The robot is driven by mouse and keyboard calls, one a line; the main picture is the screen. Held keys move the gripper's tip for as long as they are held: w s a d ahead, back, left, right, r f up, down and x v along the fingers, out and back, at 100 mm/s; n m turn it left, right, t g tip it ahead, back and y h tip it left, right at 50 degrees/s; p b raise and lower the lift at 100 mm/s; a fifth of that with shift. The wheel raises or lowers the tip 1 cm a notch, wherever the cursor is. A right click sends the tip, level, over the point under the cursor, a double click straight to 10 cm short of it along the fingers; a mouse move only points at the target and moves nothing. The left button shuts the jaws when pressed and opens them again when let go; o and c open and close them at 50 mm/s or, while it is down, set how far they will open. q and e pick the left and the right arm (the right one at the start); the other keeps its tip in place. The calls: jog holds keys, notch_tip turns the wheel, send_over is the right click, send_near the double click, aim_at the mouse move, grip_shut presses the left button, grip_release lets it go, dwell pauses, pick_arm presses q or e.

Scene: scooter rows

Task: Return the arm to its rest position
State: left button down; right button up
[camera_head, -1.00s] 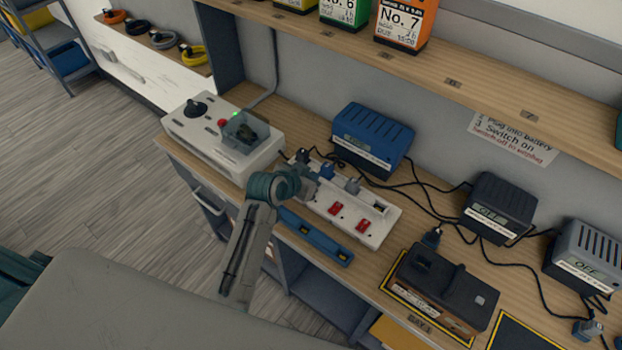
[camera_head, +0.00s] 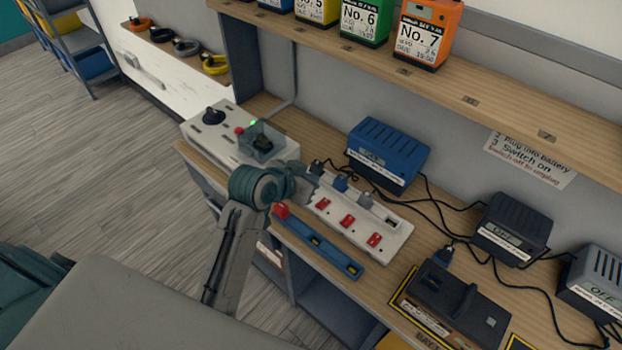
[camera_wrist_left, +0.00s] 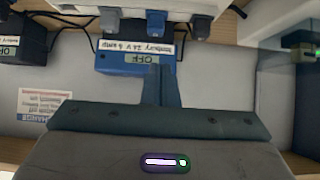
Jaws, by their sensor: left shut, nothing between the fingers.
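My left arm comes up from the lower left in the head view. Its gripper (camera_head: 312,184) is shut and empty, at the left end of the white power strip (camera_head: 396,235); I cannot tell whether it touches the strip. In the left wrist view the shut fingers (camera_wrist_left: 161,84) show in front of the blue charger (camera_wrist_left: 120,62), which reads OFF. The strip has red switches and several plugs in it. My right gripper is not in view.
A white control box (camera_head: 197,137) stands at the bench's left end. The blue charger (camera_head: 388,150) and a dark charger (camera_head: 512,225) stand behind cables. A blue bar (camera_head: 325,250) lies in front of the strip. A dark battery (camera_head: 455,300) sits at front right. Open floor is left.

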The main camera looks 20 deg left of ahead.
pick_arm(q)
jog(key=s+a+f+n+g+y, duration=0.1)
jog(key=s+a+f+g, duration=0.15)
jog(key=s, duration=0.65)
jog(key=s+a+f+n+g+y, duration=0.1)
jog(key=s+a+f+g+y, duration=0.2)
jog(key=s, duration=0.5)
jog(key=s+a+f+n+g, duration=0.15)
jog(key=s+f, duration=0.25)
jog(key=s, duration=0.5)
jog(key=a+f+b, duration=0.1)
jog(key=a+f, duration=0.1)
jog(key=f, duration=1.4)
jog(key=a+f, duration=0.2)
jog(key=f, duration=1.3)
jog(key=s+f+g, duration=0.1)
jog(key=s+f, duration=1.8)
jog(key=f, duration=0.1)
jog(key=shift+a+f+g+b, duration=0.3)
jog(key=shift+a+f+b, duration=0.1)
jog(key=shift+b, duration=0.05)
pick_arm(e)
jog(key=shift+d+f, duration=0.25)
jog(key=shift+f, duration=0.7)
pick_arm(q)
jog(key=shift+w, duration=0.1)
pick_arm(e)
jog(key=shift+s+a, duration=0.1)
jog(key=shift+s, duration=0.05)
